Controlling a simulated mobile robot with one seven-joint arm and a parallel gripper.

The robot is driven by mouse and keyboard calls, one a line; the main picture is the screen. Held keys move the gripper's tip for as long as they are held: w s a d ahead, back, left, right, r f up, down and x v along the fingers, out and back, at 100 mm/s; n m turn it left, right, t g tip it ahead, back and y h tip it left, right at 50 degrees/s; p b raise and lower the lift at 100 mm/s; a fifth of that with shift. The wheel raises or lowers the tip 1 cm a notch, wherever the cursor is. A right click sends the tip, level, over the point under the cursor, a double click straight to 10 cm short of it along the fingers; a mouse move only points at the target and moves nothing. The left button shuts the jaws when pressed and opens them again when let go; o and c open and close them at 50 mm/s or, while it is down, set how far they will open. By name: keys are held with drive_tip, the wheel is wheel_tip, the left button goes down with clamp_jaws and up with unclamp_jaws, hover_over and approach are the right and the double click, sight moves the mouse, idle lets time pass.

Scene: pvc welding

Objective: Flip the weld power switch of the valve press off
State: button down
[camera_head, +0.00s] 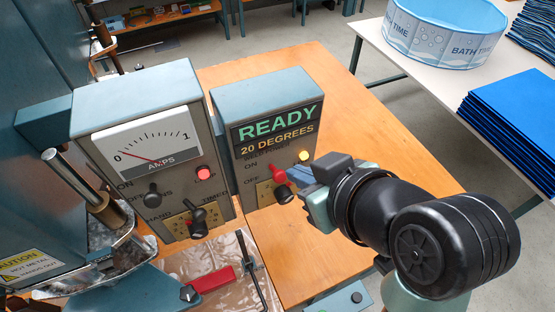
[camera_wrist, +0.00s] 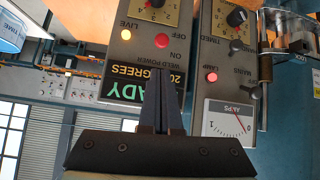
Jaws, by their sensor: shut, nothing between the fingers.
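The grey box with the green READY display (camera_head: 278,124) stands on the wooden table. On its face is the weld power switch (camera_head: 279,175), a toggle with a red ball tip. It also shows upside down in the wrist view (camera_wrist: 153,42). The ball looks level with the OFF word, but the lever's tilt is hard to tell. The amber LIVE lamp (camera_head: 304,156) is lit. My gripper (camera_head: 291,172) is shut and empty. Its fingertips are just right of the red ball in the head view. In the wrist view, the fingertips (camera_wrist: 158,72) point toward the switch; contact cannot be told.
Left of it stands the amps meter box (camera_head: 140,92) with a lit red lamp and knobs, beside the press body. A dark knob (camera_head: 284,195) sits close below the switch. The table right of the box (camera_head: 330,110) is clear. A side table holds blue sheets (camera_head: 510,115).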

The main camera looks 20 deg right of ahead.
sight(276, 173)
drive_tip(key=p+x, duration=0.1)
drive_tip(key=x, duration=0.8)
drive_tip(key=shift+p, duration=0.4)
drive_tip(key=shift+w+f, duration=0.1)
drive_tip(key=shift+w+f+b, duration=0.1)
drive_tip(key=shift+f+b, duration=0.05)
drive_tip(key=shift+b, duration=0.2)
